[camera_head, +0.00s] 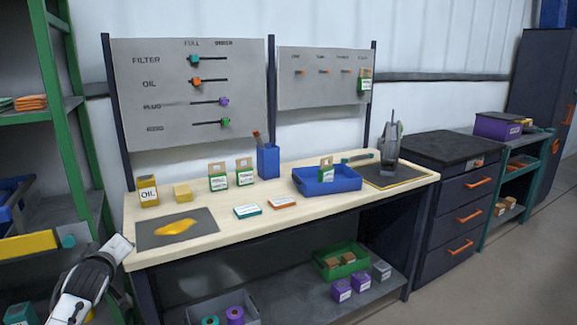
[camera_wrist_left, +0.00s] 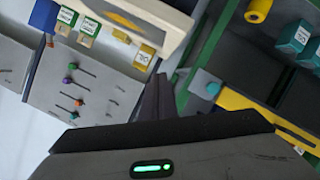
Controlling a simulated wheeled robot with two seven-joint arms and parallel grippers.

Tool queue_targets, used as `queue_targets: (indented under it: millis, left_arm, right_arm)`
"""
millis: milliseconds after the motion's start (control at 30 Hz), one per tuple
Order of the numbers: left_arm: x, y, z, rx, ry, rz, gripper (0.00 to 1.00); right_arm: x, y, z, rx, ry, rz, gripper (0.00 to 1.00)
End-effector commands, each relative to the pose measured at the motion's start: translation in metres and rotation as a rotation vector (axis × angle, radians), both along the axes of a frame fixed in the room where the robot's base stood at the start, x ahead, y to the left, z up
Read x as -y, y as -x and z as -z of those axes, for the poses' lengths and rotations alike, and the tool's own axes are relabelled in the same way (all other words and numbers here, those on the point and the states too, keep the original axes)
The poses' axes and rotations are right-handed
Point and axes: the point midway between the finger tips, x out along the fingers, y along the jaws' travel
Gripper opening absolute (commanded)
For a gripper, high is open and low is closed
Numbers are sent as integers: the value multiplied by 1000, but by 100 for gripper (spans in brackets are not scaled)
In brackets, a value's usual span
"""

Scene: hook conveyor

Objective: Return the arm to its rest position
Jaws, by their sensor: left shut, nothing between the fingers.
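My left arm (camera_head: 88,280) shows at the lower left of the head view, beside the near left corner of the workbench (camera_head: 150,258). In the left wrist view my left gripper (camera_wrist_left: 155,98) is shut, with its dark fingers together and nothing between them. The fingers are clear of the bench and its objects in that view. The exact fingertips are hard to make out in the head view. My right gripper is in neither view.
A green shelf rack (camera_head: 62,100) stands close on the left. The bench carries a yellow OIL box (camera_head: 148,193), a blue tray (camera_head: 328,181), a grey device (camera_head: 391,140) and small boxes. Open floor lies at the right front.

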Motion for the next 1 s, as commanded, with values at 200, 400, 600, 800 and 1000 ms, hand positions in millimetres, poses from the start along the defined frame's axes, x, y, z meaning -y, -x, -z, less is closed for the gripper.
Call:
queue_targets:
  millis: [200, 400, 600, 800, 1000]
  left_arm:
    - [20, -11, -14, -38, -308, 187, 0]
    - [40, -19, -31, -44, -639, 336, 0]
    - [54, -23, -47, -34, -940, 424, 0]
    - [94, 24, 50, -117, -885, 530, 0]
    - [139, 99, 147, -208, -810, 646, 0]
  right_arm:
    - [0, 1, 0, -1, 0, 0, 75]
    - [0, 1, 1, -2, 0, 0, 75]
    - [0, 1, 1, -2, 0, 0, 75]
    - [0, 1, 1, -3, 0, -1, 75]
    - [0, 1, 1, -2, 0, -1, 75]
